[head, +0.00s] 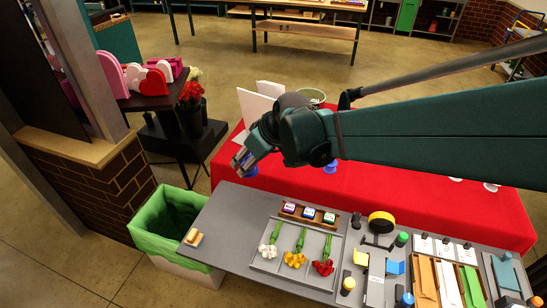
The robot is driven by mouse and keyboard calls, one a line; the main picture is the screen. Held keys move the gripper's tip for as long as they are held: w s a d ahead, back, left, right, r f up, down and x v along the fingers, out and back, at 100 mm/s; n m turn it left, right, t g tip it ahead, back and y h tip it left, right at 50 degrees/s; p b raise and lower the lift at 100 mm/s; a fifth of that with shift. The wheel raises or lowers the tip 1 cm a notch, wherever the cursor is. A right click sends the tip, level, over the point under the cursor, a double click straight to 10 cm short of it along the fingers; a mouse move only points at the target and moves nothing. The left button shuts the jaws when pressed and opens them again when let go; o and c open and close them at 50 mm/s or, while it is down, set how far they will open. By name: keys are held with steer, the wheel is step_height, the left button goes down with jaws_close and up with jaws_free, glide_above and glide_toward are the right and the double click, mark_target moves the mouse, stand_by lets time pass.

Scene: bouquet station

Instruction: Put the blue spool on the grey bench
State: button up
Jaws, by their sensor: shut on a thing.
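My gripper (243,161) is at the end of the arm, over the left end of the red-covered table. It is shut on a small blue thing (250,171), which looks like the blue spool. The fingers hide much of it. The grey bench (240,205) runs across the front, nearer than the red table, below and to the right of my gripper. Its left end has bare surface. Another blue item (330,167) shows on the red table, partly hidden behind my arm.
On the bench are a grey tray (262,266) with flowers, a rack (308,216) of small spools, a yellow tape roll (381,222) and a small wooden block (194,238). A green-lined bin (160,245) stands at the bench's left. White cards (256,103) stand behind my gripper.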

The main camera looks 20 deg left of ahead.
step_height(320, 180, down, 12)
stand_by(0.5)
steer(key=shift+r, duration=0.1)
steer(key=shift+f+b, duration=0.5)
steer(key=shift+f, duration=2.4)
steer(key=shift+f+b, duration=0.35)
steer(key=shift+f, duration=1.75)
steer(key=shift+f, duration=0.15)
steer(key=o, duration=0.9)
